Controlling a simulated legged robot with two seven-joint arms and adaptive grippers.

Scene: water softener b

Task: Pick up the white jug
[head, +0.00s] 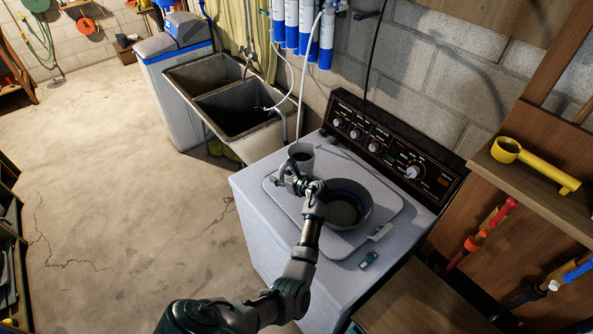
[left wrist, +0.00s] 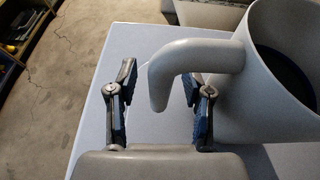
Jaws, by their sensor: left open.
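The white jug (head: 307,167), pale grey-white with a dark inside, stands upright on the washing machine lid. In the left wrist view the jug (left wrist: 245,108) fills the right side, and its curved handle (left wrist: 190,58) points left and bends down. My left gripper (head: 297,185) is at the jug's near side. In the left wrist view the left gripper (left wrist: 160,105) is open, with the handle's free end between its fingertips in the picture. I cannot tell whether the right finger touches the jug. My right gripper is not in view.
A dark round bowl (head: 356,190) sits on the lid, right beside my left gripper. The washing machine's control panel (head: 395,150) rises behind. A small dark object (head: 369,259) lies near the front. A twin sink (head: 235,100) stands left; a shelf (head: 530,175) is at right.

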